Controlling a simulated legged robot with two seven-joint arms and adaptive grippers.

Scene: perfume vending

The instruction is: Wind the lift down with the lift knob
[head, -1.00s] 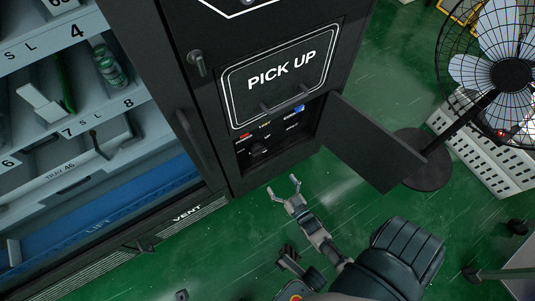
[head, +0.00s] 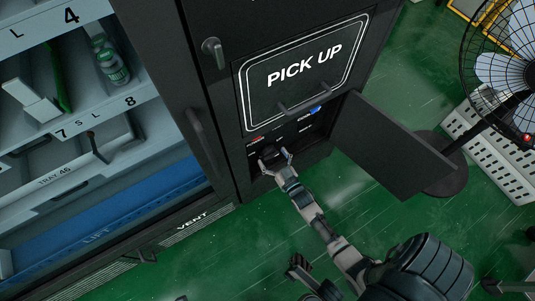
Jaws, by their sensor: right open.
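The dark lift knob (head: 268,152) is inside the open control recess below the PICK UP panel, in the head view. My right gripper (head: 275,160) is open, with its fingertips at the recess mouth, close around or in front of the knob. I cannot tell whether they touch it. The blue lift (head: 110,222), marked LIFT, lies low in the cabinet at the left, below the tray marked TRAY 46 (head: 75,180).
The recess's dark door (head: 390,145) hangs open to the right of my right arm. A red control (head: 256,140) and a blue one (head: 315,110) sit near the knob. A standing fan (head: 505,75) and a white perforated box (head: 490,150) are at the right. Green floor (head: 400,215) is clear.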

